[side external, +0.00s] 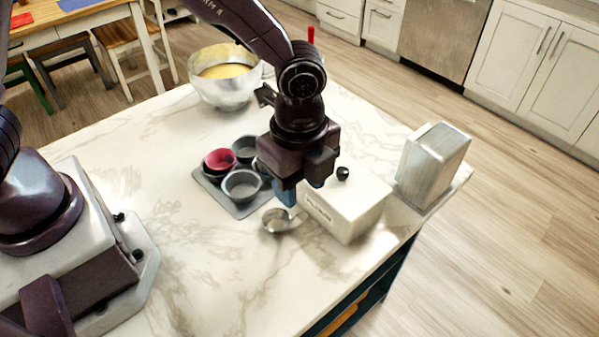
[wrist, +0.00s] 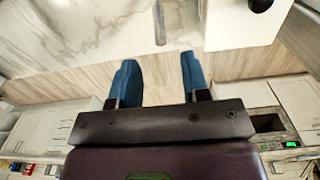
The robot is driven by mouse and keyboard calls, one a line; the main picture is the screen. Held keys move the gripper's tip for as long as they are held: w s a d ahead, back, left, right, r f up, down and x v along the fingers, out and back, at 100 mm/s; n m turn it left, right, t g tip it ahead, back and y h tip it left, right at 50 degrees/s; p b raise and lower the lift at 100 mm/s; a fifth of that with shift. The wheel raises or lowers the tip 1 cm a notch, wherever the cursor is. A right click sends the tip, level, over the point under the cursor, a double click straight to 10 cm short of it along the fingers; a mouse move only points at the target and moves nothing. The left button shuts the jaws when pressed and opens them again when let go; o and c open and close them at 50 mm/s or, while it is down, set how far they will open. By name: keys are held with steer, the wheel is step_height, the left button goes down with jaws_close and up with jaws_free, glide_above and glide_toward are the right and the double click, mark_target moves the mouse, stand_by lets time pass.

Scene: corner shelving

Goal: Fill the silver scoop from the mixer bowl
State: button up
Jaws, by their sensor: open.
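The silver scoop (side external: 275,222) lies on the marble counter in front of the white box, its short handle pointing right toward the box. My gripper (side external: 285,196) is open and empty, pointing down just above the scoop's handle. In the wrist view my gripper (wrist: 158,64) shows two blue fingers apart, with nothing between them. A thin grey strip (wrist: 160,25) ahead of them may be the scoop's handle. The metal mixer bowl (side external: 222,92) stands upright at the back of the counter and holds yellow batter (side external: 224,71). I cannot tell whether a finger touches the scoop.
A muffin tin (side external: 240,208) with a red cup (side external: 220,161) lies left of my gripper. The white lidded box (side external: 345,210) is close on the right. A metal-sided block (side external: 433,165) stands near the right edge.

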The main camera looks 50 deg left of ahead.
steer(key=shift+f, duration=3.3)
jaws_close()
steer(key=shift+r, duration=2.5)
